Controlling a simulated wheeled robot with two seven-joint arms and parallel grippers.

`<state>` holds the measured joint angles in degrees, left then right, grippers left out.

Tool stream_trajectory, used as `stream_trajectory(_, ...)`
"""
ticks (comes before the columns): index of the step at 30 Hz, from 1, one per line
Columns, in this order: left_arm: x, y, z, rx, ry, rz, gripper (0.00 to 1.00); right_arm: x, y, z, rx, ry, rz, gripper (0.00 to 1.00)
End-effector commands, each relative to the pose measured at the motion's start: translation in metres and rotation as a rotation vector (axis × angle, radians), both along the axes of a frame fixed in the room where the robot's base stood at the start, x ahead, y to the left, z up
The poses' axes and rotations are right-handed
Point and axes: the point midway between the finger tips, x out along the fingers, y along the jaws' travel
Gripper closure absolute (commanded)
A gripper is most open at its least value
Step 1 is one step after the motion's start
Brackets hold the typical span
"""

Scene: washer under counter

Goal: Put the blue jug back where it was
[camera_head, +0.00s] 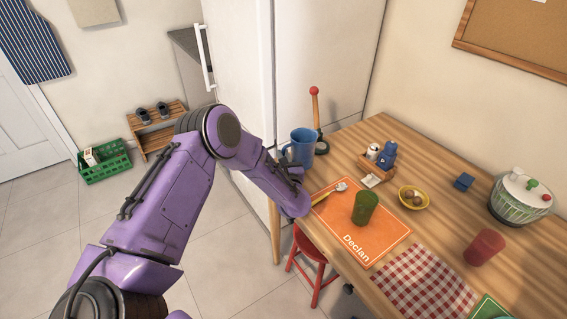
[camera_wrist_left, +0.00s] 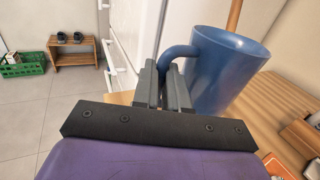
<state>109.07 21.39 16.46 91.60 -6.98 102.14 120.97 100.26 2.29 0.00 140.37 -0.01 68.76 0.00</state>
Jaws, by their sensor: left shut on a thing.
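The blue jug (camera_head: 302,146) is at the far left end of the wooden table, in front of the white fridge. In the left wrist view the jug (camera_wrist_left: 226,72) looks upright, with its handle between the fingers of my left gripper (camera_wrist_left: 172,84). My left gripper is shut on the handle. I cannot tell whether the jug's base touches the table. My right gripper is not in view.
The table (camera_head: 441,224) holds an orange mat (camera_head: 372,242) with a green cup (camera_head: 364,208), a wooden caddy (camera_head: 371,172), a yellow bowl (camera_head: 413,197) and a red cup (camera_head: 484,247). A plunger-like thing with a red knob (camera_head: 314,92) stands behind the jug. A red stool (camera_head: 312,262) is below.

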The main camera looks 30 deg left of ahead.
Motion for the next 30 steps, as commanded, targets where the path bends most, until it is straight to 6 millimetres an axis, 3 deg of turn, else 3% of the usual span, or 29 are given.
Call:
stream_trajectory(6, 0.002, 0.001, -0.029, 0.001, -0.004, 0.002, 1.0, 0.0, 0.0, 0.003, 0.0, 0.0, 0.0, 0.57)
stream_trajectory(17, 0.001, 0.002, -0.035, 0.0, -0.004, 0.002, 1.0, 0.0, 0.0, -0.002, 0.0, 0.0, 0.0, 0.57)
stream_trajectory(18, 0.001, 0.001, -0.035, 0.001, 0.001, 0.002, 0.78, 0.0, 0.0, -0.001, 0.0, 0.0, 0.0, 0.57)
stream_trajectory(20, 0.001, 0.001, -0.035, 0.001, 0.001, 0.002, 0.62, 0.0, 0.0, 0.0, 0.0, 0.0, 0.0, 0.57)
stream_trajectory(30, 0.0, 0.0, -0.031, 0.001, 0.002, 0.001, 0.62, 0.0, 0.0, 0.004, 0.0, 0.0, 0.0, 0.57)
